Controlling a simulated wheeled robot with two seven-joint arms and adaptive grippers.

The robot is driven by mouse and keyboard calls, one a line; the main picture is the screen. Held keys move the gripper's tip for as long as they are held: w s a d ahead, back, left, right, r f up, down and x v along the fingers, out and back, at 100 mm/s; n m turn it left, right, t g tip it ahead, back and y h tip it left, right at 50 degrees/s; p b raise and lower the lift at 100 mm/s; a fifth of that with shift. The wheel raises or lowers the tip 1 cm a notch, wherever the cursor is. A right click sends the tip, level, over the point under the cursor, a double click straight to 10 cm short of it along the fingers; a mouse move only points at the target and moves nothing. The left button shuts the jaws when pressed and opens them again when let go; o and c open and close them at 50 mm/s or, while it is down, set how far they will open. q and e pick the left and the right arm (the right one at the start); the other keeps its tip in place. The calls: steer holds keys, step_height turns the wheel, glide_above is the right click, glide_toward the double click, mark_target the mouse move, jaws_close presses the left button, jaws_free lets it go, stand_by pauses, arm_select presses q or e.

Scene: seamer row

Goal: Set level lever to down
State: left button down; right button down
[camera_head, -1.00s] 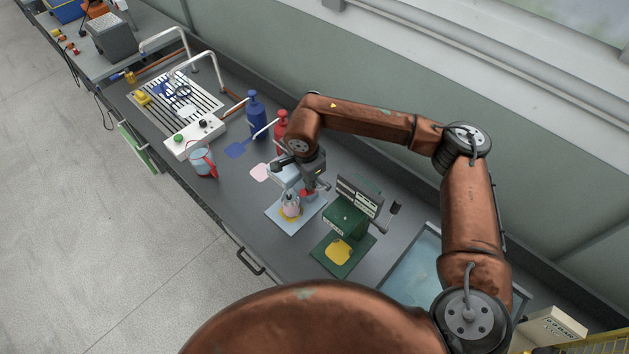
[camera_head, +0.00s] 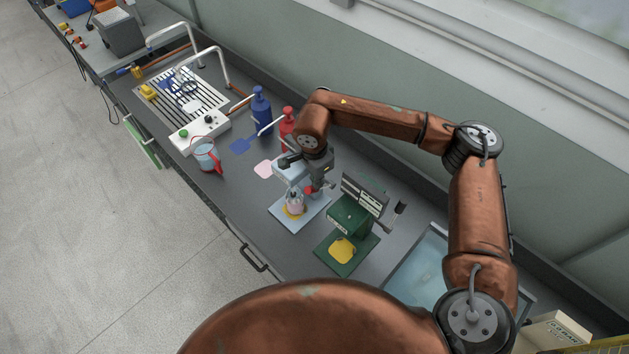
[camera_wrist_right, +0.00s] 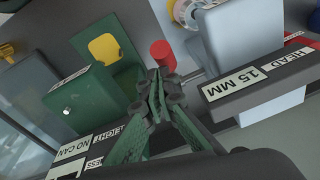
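The level lever shows as a red cylindrical knob (camera_wrist_right: 163,55) on a thin metal rod that runs right toward the light blue machine (camera_wrist_right: 246,40). In the head view the red knob (camera_head: 312,190) is partly hidden by my right gripper (camera_head: 318,186), beside the pale blue machine (camera_head: 289,172). In the wrist view my right gripper (camera_wrist_right: 160,82) has its two dark fingers drawn together. Their tips overlap the near end of the knob; whether they touch it is unclear. No grip on it is visible. My left gripper is out of view.
A green machine (camera_head: 348,216) with a black-handled crank (camera_head: 398,208) stands close on the right. A blue bottle (camera_head: 261,115) and a red bottle (camera_head: 287,128) stand behind. A shallow blue tray (camera_head: 420,268) lies at right.

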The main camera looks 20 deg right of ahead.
steer(key=s+a+r+b, duration=0.1)
steer(key=s+a+r, duration=0.1)
steer(key=r, duration=0.8)
steer(key=shift+s+a+r, duration=0.2)
steer(key=shift+s+a, duration=0.1)
steer(key=shift+a, duration=0.25)
steer(key=shift+a, duration=0.1)
